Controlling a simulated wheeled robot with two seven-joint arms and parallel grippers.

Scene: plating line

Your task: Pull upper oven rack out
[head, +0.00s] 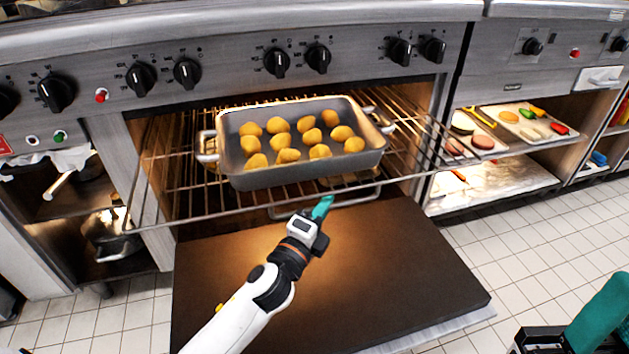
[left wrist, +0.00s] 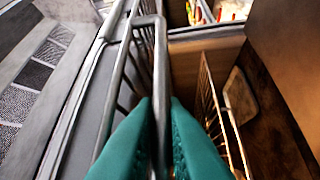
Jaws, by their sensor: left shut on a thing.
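The upper oven rack (head: 176,180) is a wire rack that sticks out of the open oven above the lowered door. A grey roasting pan (head: 300,178) with several golden potatoes sits on it. A loop-shaped handle (head: 358,199) hangs at the rack's front edge. My left gripper (head: 322,207) is shut on this handle, near its middle. In the left wrist view, the teal fingers (left wrist: 162,125) close on either side of the metal bar (left wrist: 161,60). Part of my right gripper (head: 600,312) shows at the lower right, away from the rack; its jaws cannot be made out.
The dark oven door (head: 330,275) lies open below the rack. Control knobs (head: 277,62) line the panel above. Shelves at the right hold trays with food (head: 522,120). A pot (head: 110,238) stands in the left cubby. The tiled floor (head: 560,250) at the right is clear.

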